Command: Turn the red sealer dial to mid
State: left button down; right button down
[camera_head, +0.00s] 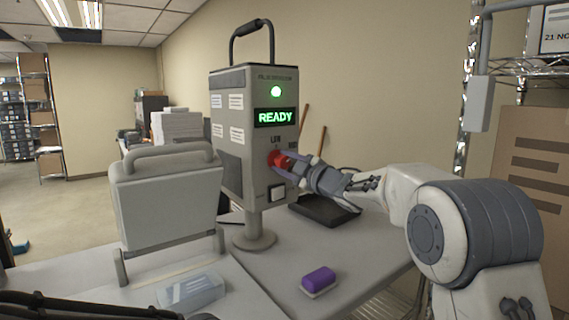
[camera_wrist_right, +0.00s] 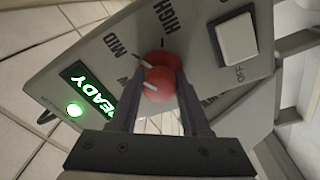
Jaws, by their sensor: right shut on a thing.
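The red sealer dial (camera_head: 275,158) is on the front of a grey sealer box (camera_head: 232,135) on a post. My right gripper (camera_head: 287,166) reaches in from the right and is shut on the dial. In the right wrist view the red dial (camera_wrist_right: 158,72) sits between the two fingers of the gripper (camera_wrist_right: 156,90). White marks show on the dial; one points roughly toward the printed MID (camera_wrist_right: 118,46). HIGH (camera_wrist_right: 165,18) is printed farther round. The other labels are partly hidden by the fingers.
A green lamp (camera_head: 276,91) is lit above a READY display (camera_head: 275,117). A white switch (camera_head: 277,193) is below the dial. A grey handled machine (camera_head: 167,195) stands left. A purple block (camera_head: 318,279) and a pale clear block (camera_head: 191,290) lie on the table.

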jog(key=shift+c, duration=1.9)
grip_release()
jog(key=b+v, duration=0.3)
jog(key=v, duration=0.7)
jog(key=shift+d+b, duration=0.15)
jog(key=shift+b, duration=0.2)
jog(key=shift+s, duration=0.1)
